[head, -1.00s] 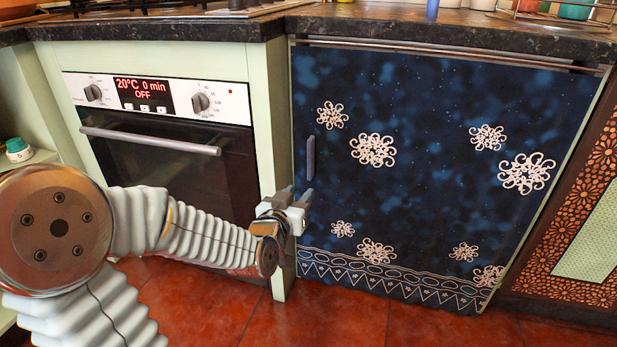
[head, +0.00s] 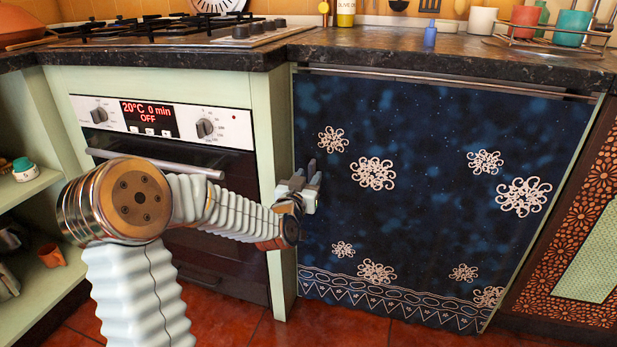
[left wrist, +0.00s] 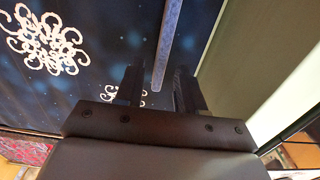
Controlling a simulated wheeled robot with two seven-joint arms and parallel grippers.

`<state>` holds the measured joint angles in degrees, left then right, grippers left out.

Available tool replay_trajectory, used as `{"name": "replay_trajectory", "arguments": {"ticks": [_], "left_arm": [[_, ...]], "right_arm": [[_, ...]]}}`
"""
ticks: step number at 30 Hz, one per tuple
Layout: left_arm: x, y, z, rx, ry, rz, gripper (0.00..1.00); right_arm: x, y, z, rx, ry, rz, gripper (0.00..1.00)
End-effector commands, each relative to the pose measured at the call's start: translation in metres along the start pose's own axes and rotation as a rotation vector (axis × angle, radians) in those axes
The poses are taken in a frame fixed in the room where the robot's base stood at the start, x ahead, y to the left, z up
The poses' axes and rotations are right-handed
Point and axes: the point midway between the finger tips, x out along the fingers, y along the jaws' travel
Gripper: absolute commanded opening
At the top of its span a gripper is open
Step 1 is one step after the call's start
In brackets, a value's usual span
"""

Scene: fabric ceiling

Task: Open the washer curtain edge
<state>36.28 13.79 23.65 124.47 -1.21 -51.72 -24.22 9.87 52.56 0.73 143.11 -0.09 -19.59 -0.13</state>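The washer curtain (head: 440,150) is dark blue with white snowflakes. It hangs flat and closed from a rail under the worktop. A narrow blue-grey handle strip (left wrist: 174,38) runs upright near its left edge. My left gripper (head: 304,184) is at that edge, around the handle's height, and hides most of the handle in the head view. In the left wrist view my left gripper (left wrist: 158,88) is open, with the handle's lower end showing between its two dark fingers. The fingers stand apart from the strip; their depth against the curtain is hard to tell. My right gripper is not in view.
A pale green cabinet post (head: 267,150) stands just left of the curtain, then the oven (head: 205,180) with its bar handle. The dark worktop (head: 440,55) overhangs above. A patterned panel (head: 575,230) is at the right. The red tiled floor in front is clear.

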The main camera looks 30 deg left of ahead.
Motion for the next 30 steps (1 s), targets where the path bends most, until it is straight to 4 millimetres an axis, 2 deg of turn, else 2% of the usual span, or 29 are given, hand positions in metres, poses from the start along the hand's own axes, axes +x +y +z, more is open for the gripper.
{"name": "replay_trajectory", "arguments": {"ticks": [3,11,19,30], "left_arm": [[0.0067,-0.0001,0.0005,-0.001,-0.001,0.000,0.38],[0.0078,0.0000,0.0002,-0.001,-0.001,0.000,0.38],[0.0076,0.0000,0.0002,0.000,-0.001,0.000,0.00],[0.0079,0.0004,0.0003,-0.001,-0.001,0.000,0.00]], "right_arm": [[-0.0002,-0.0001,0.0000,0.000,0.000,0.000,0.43],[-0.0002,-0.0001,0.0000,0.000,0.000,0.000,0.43],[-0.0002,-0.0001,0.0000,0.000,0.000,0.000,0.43],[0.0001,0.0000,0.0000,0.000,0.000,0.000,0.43]]}}
